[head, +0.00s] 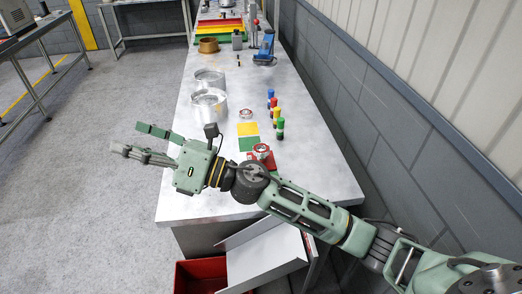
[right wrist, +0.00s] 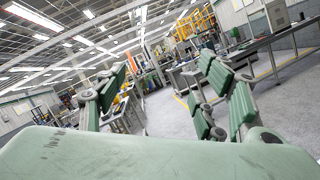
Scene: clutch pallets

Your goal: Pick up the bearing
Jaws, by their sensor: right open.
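A small silver ring that looks like a bearing (head: 246,113) lies on the metal table (head: 205,190), just beyond a yellow square. A second round metal part (head: 262,149) sits on a red square nearer the front; it is partly hidden behind my right arm. I cannot tell for sure which is the bearing. My right gripper (head: 126,137) is open and empty, off the table's left edge and left of both parts. Its spread fingers also show in the right wrist view (right wrist: 160,68), with no bearing visible between them. My left gripper is not in view.
Two large silver rings (head: 209,104) stand at the table's left side. Several coloured-cap bottles (head: 276,116) line the right. A blue tool (head: 265,47), a brown ring (head: 208,45) and coloured trays (head: 219,30) are farther back. A red bin (head: 198,277) is below the front edge.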

